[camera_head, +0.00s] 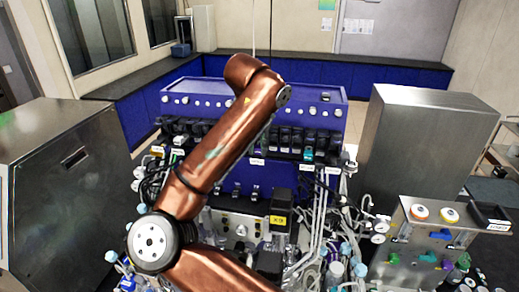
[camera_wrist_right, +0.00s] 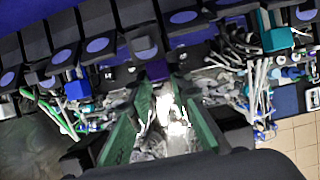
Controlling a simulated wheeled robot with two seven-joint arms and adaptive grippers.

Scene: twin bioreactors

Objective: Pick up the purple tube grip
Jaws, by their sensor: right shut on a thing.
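The purple tube grip (camera_wrist_right: 163,89) shows in the right wrist view as a small purple patch. It sits between the far ends of the two green-sided fingers of my right gripper (camera_wrist_right: 157,92), just below a black block. The gripper is shut on it. Bright tubing and metal show between the fingers beyond it. In the head view my copper right arm reaches up across the bioreactor bench and hides the gripper and the grip. My left gripper is in neither view.
A blue bioreactor console (camera_head: 300,97) with a row of black pump heads stands behind my arm. Dense tubing hangs below. Steel cabinets stand left (camera_head: 60,180) and right (camera_head: 420,145). A panel with coloured valves (camera_head: 428,240) is at lower right.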

